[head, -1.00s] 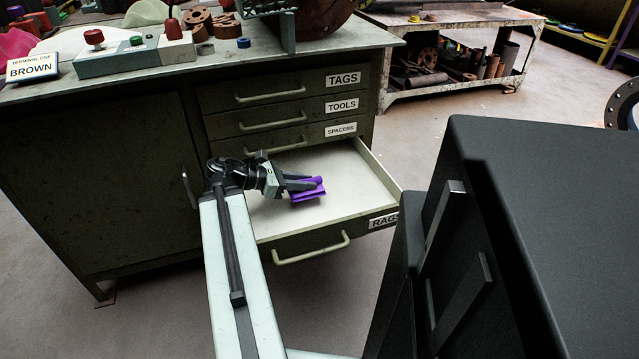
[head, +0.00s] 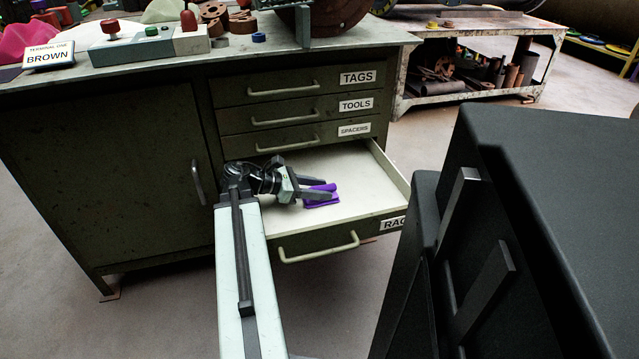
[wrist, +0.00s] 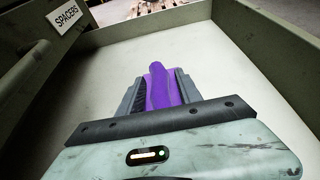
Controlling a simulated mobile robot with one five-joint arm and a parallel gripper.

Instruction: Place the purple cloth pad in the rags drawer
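The rags drawer (head: 376,200) stands pulled out at the bottom of the green cabinet, with a pale, otherwise empty floor. The purple cloth pad (head: 324,202) is inside it, low over or on the floor; contact underneath is hidden. My gripper (head: 318,193) reaches into the drawer from the left. In the wrist view, the pad's raised ridge (wrist: 157,86) stands between my two fingers. The fingers are spread on either side, with their dark inner faces showing and some purple between ridge and right finger. The gripper looks open around the pad.
Closed drawers labelled TAGS, TOOLS and SPACERS (head: 354,130) are above. The drawer's side wall (wrist: 268,50) rises to the right in the wrist view. Red and green buttons and several parts stand on the cabinet top (head: 130,70). The drawer floor around the pad is clear.

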